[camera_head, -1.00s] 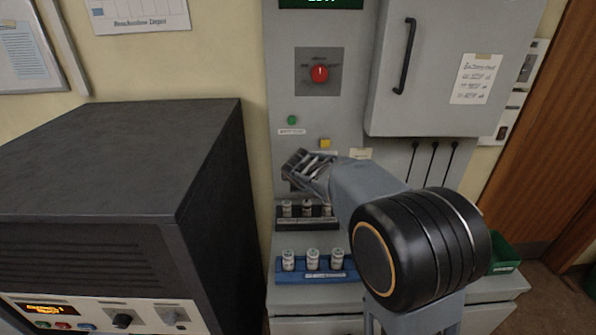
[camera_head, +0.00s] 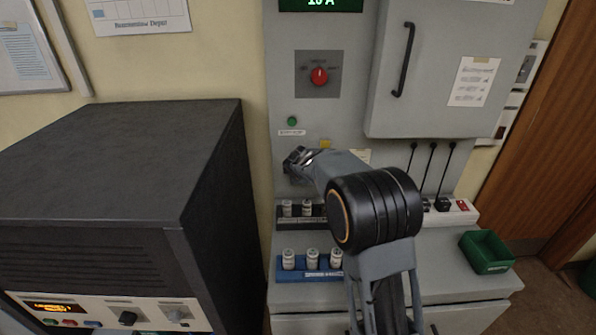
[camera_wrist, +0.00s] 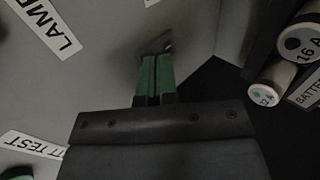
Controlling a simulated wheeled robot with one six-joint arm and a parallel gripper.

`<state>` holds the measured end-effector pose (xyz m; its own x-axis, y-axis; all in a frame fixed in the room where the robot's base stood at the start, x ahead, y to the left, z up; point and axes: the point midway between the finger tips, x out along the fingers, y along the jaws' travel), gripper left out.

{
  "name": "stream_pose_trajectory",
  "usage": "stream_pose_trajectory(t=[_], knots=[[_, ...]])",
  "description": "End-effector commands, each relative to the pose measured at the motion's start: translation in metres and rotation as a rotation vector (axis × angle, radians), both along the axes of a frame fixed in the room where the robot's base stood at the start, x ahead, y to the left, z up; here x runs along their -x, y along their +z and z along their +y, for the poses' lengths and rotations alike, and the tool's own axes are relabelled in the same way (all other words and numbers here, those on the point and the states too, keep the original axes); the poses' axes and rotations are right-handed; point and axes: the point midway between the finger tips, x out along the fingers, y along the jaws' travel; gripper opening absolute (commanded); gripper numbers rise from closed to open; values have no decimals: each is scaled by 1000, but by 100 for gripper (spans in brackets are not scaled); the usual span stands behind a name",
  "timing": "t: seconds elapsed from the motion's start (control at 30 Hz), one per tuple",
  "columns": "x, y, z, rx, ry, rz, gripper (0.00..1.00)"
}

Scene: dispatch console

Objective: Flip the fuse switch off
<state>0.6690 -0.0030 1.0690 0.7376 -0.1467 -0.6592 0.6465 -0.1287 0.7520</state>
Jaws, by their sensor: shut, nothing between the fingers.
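My gripper (camera_head: 292,163) is shut and empty, close in front of the grey panel (camera_head: 285,110), below a green button and a yellow button. In the wrist view its green-padded fingers (camera_wrist: 155,78) are pressed together, with a small dark piece at their tips; I cannot tell whether this is a switch lever or part of the fingers. No switch labelled as the fuse switch can be read. A red rotary knob (camera_head: 319,76) sits higher on the panel. The fuse rack with a dark base (camera_head: 290,222) stands just below my gripper, partly hidden by my arm.
A blue fuse holder (camera_head: 290,275) with white fuses stands on the ledge. A grey cabinet door (camera_head: 440,70) juts out at the upper right. A socket strip (camera_head: 460,212) and a green bin (camera_head: 487,252) are at the right. A black console (camera_head: 120,160) fills the left.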

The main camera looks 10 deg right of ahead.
Motion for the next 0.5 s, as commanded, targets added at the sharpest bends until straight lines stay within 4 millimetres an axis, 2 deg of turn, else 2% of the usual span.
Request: stream_pose_trajectory(t=[0.5], knots=[[-5, 4, 0, 0, 2, -1, 0]])
